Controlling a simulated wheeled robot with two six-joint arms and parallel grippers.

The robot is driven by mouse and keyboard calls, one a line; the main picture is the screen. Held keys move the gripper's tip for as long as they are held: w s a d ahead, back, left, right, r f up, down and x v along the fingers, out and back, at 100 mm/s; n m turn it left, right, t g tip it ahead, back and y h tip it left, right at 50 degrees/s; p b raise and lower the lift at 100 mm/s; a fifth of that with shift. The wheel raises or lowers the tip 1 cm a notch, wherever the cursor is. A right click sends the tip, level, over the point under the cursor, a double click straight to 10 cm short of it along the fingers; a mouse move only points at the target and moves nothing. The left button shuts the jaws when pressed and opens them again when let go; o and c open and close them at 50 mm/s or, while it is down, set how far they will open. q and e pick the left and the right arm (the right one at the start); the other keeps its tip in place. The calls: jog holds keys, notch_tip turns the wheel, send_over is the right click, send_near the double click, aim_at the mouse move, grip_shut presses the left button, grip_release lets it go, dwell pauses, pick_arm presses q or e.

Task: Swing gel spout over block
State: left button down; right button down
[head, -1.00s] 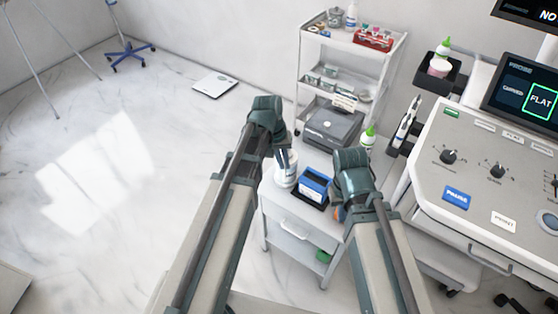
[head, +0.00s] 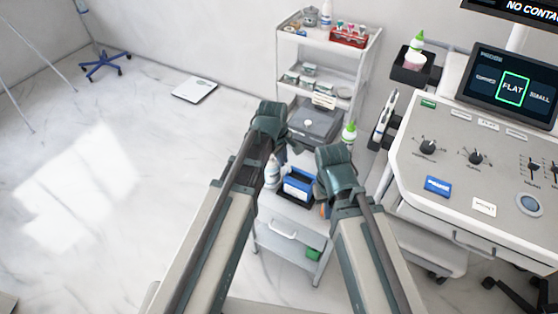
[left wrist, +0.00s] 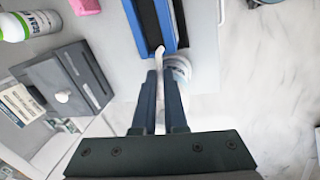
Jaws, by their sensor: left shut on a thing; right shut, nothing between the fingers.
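The white gel bottle (head: 272,173) stands on the small cart, left of the blue block (head: 299,186). In the left wrist view the bottle (left wrist: 180,70) shows beside the block's blue and black body (left wrist: 176,20). My left gripper (head: 287,150) is above and behind them. In the left wrist view its fingers (left wrist: 157,85) are shut on a thin white spout (left wrist: 160,53), whose visible end is close to the block's near edge. Its join with the bottle is not clear. My right gripper (head: 325,203) is shut and empty, right of the block and partly hidden by its own wrist.
A white shelf trolley (head: 328,55) is at the back. The control console (head: 470,180) borders the right. The floor at left is mostly clear.

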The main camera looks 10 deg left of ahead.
pick_arm(q)
jog(key=shift+w+d+n, duration=0.25)
jog(key=shift+w+n, duration=0.15)
jog(key=shift+n, duration=0.6)
jog(key=c, duration=1)
grip_release()
jog(key=shift+w, duration=0.1)
jog(key=shift+o, duration=0.2)
jog(key=shift+r, duration=0.1)
notch_tip(320, 180, up, 13)
jog(key=s+p, duration=0.2)
jog(key=p, duration=1.1)
jog(key=shift+s+a+r, duration=0.2)
jog(key=shift+s+a, duration=0.1)
jog(key=shift+a, duration=0.15)
